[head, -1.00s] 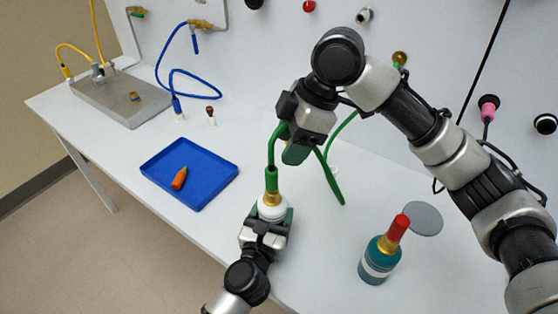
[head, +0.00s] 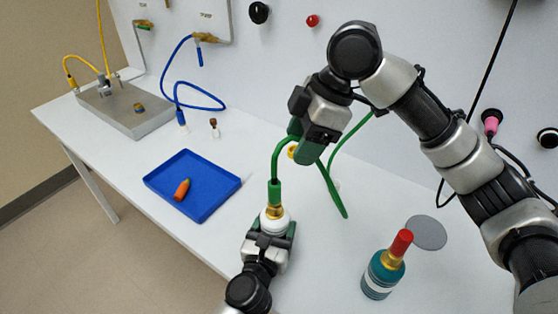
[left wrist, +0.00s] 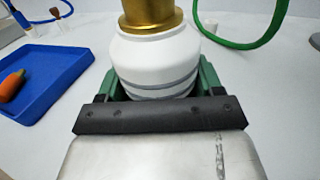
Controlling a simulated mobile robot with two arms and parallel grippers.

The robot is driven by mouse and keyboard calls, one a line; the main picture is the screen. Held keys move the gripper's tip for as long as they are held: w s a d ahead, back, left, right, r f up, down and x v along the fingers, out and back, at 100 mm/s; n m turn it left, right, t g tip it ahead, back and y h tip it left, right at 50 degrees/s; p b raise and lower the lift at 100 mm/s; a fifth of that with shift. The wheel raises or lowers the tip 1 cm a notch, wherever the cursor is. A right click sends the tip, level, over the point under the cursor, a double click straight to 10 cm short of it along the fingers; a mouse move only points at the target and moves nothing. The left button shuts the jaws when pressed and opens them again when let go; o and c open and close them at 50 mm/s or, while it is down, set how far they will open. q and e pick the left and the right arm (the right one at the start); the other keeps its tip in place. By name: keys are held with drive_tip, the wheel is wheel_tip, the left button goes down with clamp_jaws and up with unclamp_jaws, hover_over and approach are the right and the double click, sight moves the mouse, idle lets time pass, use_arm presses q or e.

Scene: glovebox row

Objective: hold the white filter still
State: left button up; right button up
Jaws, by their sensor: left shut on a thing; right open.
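The white filter (head: 274,220) stands upright in the jaws of my left gripper (head: 268,240), at the table's front edge. In the left wrist view the filter (left wrist: 155,62) shows a white body with grey bands and a brass top (left wrist: 150,14). A green hose (head: 277,160) ends in a green connector (head: 274,192) on the brass top in the head view. Whether the connector is fully seated is too small to tell. My right gripper (head: 306,152) is open, above and behind the filter, close to the hose. Its fingers partly hide the hose.
A blue tray (head: 215,203) with an orange object (head: 182,189) lies to the left. A teal bottle with a red cap (head: 383,275) and a grey disc (head: 427,233) stand to the right. A metal box (head: 115,112) is at the back left. Table between tray and filter is clear.

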idle(0.3)
use_arm(q)
drive_tip(key=o, duration=1.1)
